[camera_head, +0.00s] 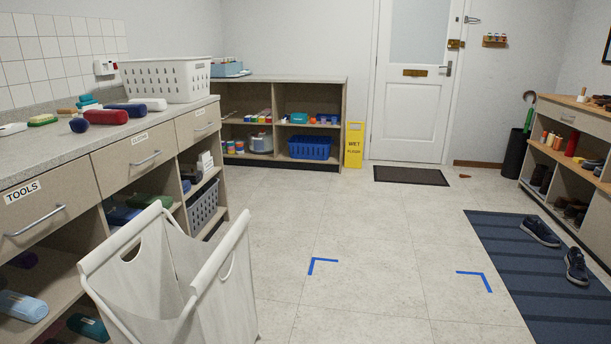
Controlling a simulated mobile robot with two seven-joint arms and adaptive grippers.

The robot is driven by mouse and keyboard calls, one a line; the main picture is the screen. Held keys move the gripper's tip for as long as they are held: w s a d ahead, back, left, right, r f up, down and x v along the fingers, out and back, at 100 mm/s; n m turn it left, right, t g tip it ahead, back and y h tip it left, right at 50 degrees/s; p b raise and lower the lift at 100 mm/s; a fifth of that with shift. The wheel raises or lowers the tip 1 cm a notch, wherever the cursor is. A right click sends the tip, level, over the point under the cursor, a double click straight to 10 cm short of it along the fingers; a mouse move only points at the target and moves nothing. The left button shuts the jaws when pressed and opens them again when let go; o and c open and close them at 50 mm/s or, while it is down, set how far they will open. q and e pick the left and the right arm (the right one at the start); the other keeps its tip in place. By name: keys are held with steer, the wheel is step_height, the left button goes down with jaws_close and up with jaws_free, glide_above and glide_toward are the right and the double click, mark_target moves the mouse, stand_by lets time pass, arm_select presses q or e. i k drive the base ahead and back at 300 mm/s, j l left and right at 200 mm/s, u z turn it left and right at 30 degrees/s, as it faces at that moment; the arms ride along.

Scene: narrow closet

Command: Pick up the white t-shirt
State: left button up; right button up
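No thing that I can clearly tell is a white t-shirt shows in the head view. A small white rolled or rounded item (150,103) lies on the left counter in front of the white basket; I cannot tell whether it is cloth. A white fabric hamper (150,285) with a white frame stands open-topped at the lower left, and its bottom is hidden. Neither of my grippers is in view.
The left counter (60,153) has drawers and open shelves and carries a white basket (165,80). A yellow wet-floor sign (354,145) stands near the door. Shoes (540,231) lie on the blue mat (500,262) at right. The middle floor is clear.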

mark_target(151, 104)
steer(key=i+z, duration=0.15)
steer(key=i, duration=1.6)
steer(key=i+u, duration=0.1)
steer(key=i, duration=0.45)
steer(key=i+l+u, duration=0.1)
steer(key=i, duration=0.45)
steer(key=i+l+u, duration=0.1)
steer(key=i, duration=0.45)
steer(key=i+l+u, duration=0.15)
steer(key=i+u, duration=0.3)
steer(key=i+l+u, duration=0.2)
steer(key=u, duration=0.2)
steer(key=i+l+u, duration=0.3)
steer(key=u, duration=0.15)
steer(key=i+l+u, duration=0.2)
steer(key=l+u, duration=0.2)
steer(key=i+l+u, duration=0.15)
steer(key=l+u, duration=0.3)
